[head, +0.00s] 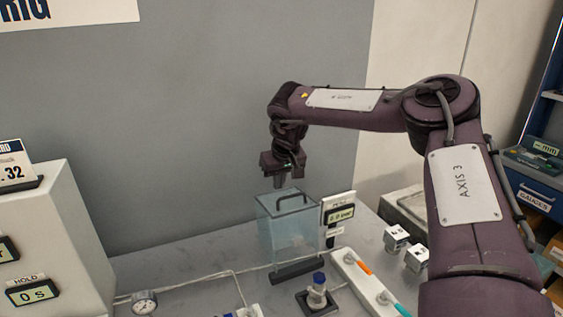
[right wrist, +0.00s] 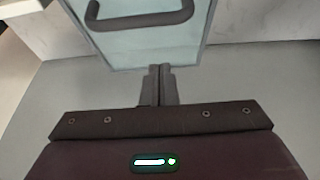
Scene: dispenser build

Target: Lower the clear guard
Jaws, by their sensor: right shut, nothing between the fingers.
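The clear guard (head: 279,240) is a transparent box with a dark handle (head: 291,199) on its top. It stands on the bench over a dark base strip (head: 297,270). In the right wrist view the guard (right wrist: 145,47) fills the top middle, with its curved handle (right wrist: 140,19) at the upper edge. My right gripper (head: 284,185) is above the guard, close to the handle in the head view. In the right wrist view its fingers (right wrist: 158,70) are together and empty, apart from the handle. My left gripper is not in view.
A small display panel (head: 338,215) stands right of the guard. A blue-capped bottle (head: 318,291) sits in front on a dark stand. A white rail (head: 366,283) and white blocks (head: 396,238) lie to the right. A gauge (head: 144,302) and a cable lie at left.

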